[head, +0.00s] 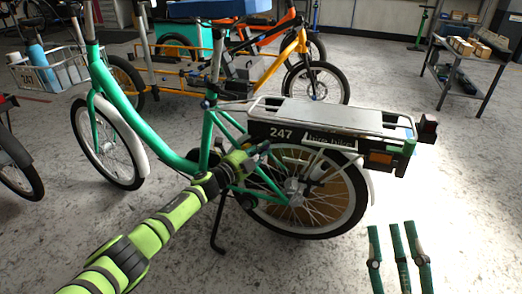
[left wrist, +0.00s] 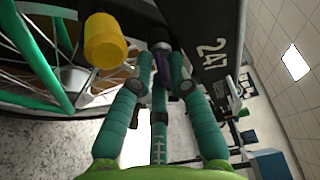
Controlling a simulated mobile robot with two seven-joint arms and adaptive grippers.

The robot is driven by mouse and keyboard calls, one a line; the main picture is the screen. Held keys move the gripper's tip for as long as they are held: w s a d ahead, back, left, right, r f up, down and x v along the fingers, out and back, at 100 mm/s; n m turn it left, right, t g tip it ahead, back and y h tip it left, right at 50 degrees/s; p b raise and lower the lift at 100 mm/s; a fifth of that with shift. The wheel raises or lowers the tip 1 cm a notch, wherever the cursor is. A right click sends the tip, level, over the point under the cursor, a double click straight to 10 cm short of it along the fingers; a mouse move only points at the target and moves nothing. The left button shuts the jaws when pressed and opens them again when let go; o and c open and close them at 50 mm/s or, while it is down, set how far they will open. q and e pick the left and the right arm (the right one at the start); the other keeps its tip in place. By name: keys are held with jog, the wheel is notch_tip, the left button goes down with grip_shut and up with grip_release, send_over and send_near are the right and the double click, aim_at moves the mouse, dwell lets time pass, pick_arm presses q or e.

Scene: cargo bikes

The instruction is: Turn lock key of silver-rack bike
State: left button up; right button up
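The silver-rack bike is a green bike (head: 193,160) with a flat silver rack (head: 330,115) over its rear wheel and a black panel marked 247 (head: 282,134). My left gripper (head: 262,150) reaches in beside the frame at the front of the rear wheel. In the left wrist view its teal fingers (left wrist: 161,66) close in around a small purple key (left wrist: 161,68) below a dark round lock body (left wrist: 160,47). The exact finger contact is partly hidden. My right gripper (head: 400,232) is open and empty over the floor at lower right.
A yellow cylinder (left wrist: 105,40) sits close to the left of my left fingers, beside the spoked wheel. An orange cargo bike (head: 297,50) stands behind. A grey shelf cart (head: 470,62) is at back right. The floor (head: 460,190) at right is clear.

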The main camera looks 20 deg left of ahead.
pick_arm(q)
jog(key=shift+o, duration=0.5)
jog(key=shift+s+a, duration=0.1)
jog(key=v, duration=1.1)
jog(key=shift+s, duration=0.4)
jog(key=shift+a, duration=0.15)
